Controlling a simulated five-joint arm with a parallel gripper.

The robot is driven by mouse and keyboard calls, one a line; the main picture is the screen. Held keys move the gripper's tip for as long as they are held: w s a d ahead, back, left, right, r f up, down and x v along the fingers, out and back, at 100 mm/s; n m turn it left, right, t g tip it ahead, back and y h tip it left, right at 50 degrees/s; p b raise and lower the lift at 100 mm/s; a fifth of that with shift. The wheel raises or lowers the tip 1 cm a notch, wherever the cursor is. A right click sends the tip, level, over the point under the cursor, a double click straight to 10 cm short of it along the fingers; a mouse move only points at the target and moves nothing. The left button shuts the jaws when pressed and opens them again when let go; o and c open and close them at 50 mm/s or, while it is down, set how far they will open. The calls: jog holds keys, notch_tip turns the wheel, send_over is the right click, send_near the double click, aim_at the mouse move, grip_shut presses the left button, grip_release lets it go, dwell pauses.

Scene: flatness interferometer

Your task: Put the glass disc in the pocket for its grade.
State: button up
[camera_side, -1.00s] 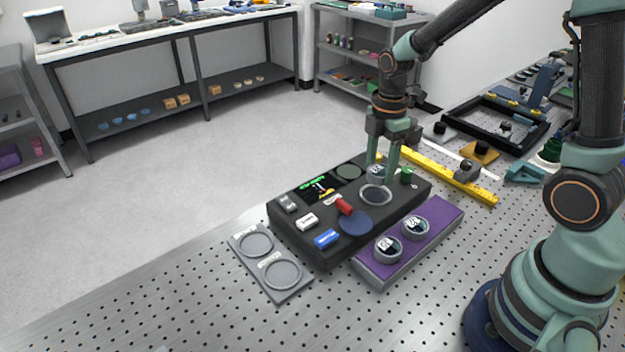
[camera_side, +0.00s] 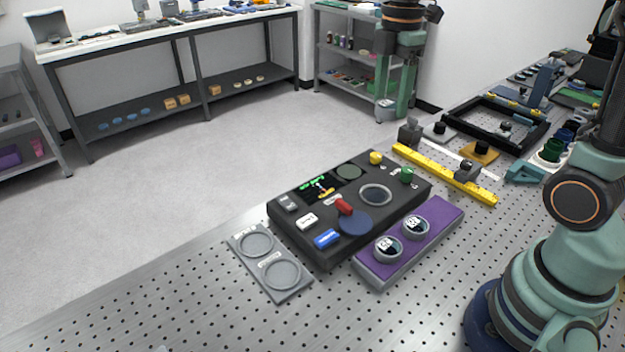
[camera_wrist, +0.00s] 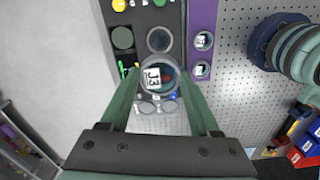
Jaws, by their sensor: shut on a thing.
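My gripper (camera_side: 395,112) is shut on a glass disc (camera_side: 385,109) with a grey rim, held high above and behind the black instrument. In the wrist view the held disc (camera_wrist: 152,78), labelled J3, sits between the fingertips (camera_wrist: 158,88). The grey plate (camera_side: 262,247) with two round pockets lies at the instrument's left front; both pockets look empty, and their labels are too small to read. The black instrument (camera_side: 315,240) has an empty round port (camera_side: 376,194) and a small lit screen (camera_side: 320,187), whose text I cannot read surely.
A purple tray (camera_side: 440,215) at the instrument's right holds two labelled discs (camera_side: 388,249) (camera_side: 415,227). A yellow rail (camera_side: 445,175) lies behind.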

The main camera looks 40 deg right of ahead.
jog(key=w+a+f, duration=0.2)
jog(key=a, duration=1.1)
send_over(282, 274)
jog(key=f, duration=0.2)
notch_tip(282, 274, down, 19)
jog(key=shift+f, duration=0.15)
jog(key=shift+f, duration=0.1)
jog(key=o, duration=1.4)
